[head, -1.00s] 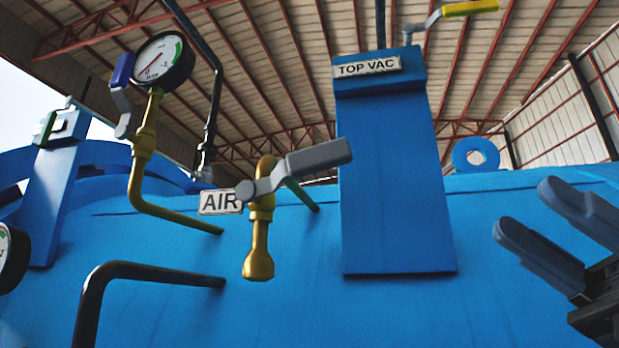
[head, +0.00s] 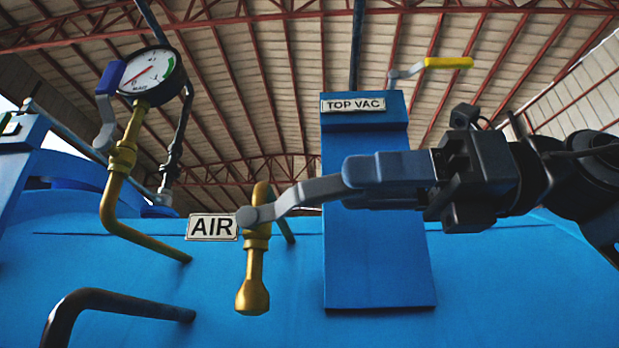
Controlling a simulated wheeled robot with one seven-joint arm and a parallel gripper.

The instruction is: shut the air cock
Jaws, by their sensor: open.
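The air cock (head: 255,262) is a brass valve on the blue vessel, beside a white AIR label (head: 212,227). Its grey lever (head: 298,196) points right and slightly up, across the brass body. The jaws are open. The fingers overlap the lever's tip in the picture and hide it. I cannot tell whether they touch it or how it sits between them.
A pressure gauge (head: 150,76) on a brass pipe with a blue-handled lever (head: 109,78) stands at left. A blue TOP VAC box (head: 375,260) rises behind my gripper, with a yellow-handled lever (head: 448,62) above. A dark bent pipe (head: 120,300) sticks out at lower left.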

